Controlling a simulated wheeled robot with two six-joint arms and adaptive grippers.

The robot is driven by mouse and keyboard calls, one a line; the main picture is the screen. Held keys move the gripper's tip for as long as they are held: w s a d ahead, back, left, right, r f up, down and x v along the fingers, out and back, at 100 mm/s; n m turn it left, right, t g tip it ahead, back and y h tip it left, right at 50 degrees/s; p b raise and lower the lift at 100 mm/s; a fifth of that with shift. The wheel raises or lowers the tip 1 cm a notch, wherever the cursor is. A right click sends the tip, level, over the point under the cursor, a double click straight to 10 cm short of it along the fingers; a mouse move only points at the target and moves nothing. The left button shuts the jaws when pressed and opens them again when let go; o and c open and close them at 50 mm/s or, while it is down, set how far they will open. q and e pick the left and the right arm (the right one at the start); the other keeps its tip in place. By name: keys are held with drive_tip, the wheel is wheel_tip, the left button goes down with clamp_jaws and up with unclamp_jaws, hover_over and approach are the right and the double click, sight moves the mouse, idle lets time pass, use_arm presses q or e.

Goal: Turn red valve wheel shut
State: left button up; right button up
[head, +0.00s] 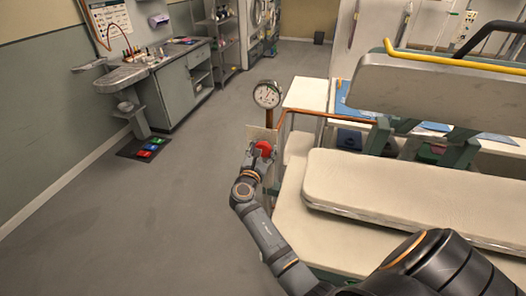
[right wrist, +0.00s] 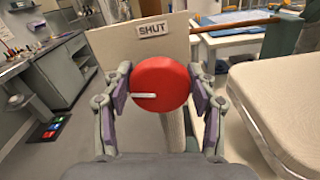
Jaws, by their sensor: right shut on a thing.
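The red valve wheel (right wrist: 163,80) fills the middle of the right wrist view, with a pale pointer bar on its face aimed to the left. In the head view the red wheel (head: 264,148) shows small near the picture's middle, partly covered by my gripper. My right gripper (right wrist: 159,93) has one finger on each side of the wheel and is shut on it; it also shows in the head view (head: 258,152). A pale board behind the wheel carries a "SHUT" label (right wrist: 153,29) above it. A round gauge (head: 267,94) stands above the valve. My left gripper is not in view.
A copper pipe (head: 310,113) runs right from the valve. A cream padded bench (head: 400,190) lies close on the right, with a raised padded top (head: 440,85) behind it. A grey counter (head: 180,75) stands at the left wall.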

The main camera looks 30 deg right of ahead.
drive_tip(key=m+b, duration=0.1)
drive_tip(key=m, duration=0.1)
drive_tip(key=m+b, duration=0.1)
drive_tip(key=shift+s+f+m+b, duration=0.1)
drive_tip(key=shift+f+m+b, duration=0.15)
drive_tip(key=shift+m+b, duration=0.05)
drive_tip(key=m+b, duration=0.3)
drive_tip(key=m, duration=0.1)
drive_tip(key=shift+d+f+m+b, duration=0.1)
drive_tip(key=shift+m+b, duration=0.2)
drive_tip(key=shift+b, duration=0.05)
drive_tip(key=m+b, duration=0.5)
drive_tip(key=shift+s+f+m, duration=0.1)
drive_tip(key=shift+m, duration=0.2)
drive_tip(key=shift+m+b, duration=0.7)
drive_tip(key=shift+m, duration=0.3)
drive_tip(key=o, duration=1.2)
